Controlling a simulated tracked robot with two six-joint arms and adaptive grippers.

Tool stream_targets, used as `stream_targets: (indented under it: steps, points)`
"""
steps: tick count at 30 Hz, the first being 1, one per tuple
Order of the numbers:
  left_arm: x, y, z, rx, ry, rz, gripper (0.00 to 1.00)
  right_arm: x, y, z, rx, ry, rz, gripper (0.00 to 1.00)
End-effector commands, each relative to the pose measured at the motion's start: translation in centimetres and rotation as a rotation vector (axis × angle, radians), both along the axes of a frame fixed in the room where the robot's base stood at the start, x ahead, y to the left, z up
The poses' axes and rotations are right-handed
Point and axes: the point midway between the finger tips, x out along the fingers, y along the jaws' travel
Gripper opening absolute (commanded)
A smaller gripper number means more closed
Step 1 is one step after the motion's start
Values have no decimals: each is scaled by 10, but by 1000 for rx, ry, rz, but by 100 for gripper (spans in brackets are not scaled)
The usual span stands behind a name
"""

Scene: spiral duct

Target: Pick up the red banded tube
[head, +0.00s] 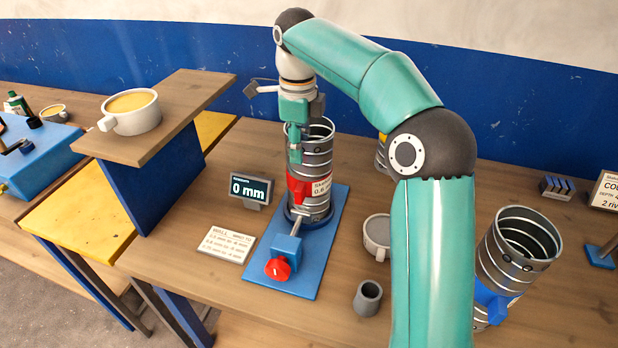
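The red banded tube (317,160) is a ribbed metal duct with a red band and a white label. It stands upright on a blue fixture (322,267) in the middle of the bench. My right gripper (294,145) points down at the tube's upper left rim. One teal finger shows in front of the tube wall; the other finger is hidden, so I cannot tell whether it grips the wall. My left gripper is not in view.
A display reading 0 mm (250,188) and a white card (227,245) are left of the fixture. A blue banded tube (518,250) stands at right. A grey cup (368,298) and a pale dish (377,232) are nearby. Another tube is mostly behind my arm.

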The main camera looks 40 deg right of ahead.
Motion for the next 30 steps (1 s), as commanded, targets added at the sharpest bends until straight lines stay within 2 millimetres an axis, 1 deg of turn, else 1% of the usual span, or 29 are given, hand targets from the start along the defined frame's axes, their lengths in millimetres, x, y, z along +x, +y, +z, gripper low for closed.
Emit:
stream_targets:
  steps: [5, 13, 16, 22, 27, 28, 30]
  points:
    - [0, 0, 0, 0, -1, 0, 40, -2, -1, -13, 1, 3, -1, 32]
    - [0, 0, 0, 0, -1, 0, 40, -4, -2, -47, 1, 3, 0, 32]
    - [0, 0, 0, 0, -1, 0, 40, -4, -2, -52, 1, 0, 0, 32]
    - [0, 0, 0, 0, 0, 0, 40, -4, -2, -52, 0, 0, 1, 32]
    - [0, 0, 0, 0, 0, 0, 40, -4, -2, -52, 0, 0, 1, 4]
    - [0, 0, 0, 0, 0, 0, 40, -4, -2, -52, 0, 0, 1, 0]
    - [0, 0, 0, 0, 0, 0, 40, -4, -2, -52, 0, 0, 1, 0]
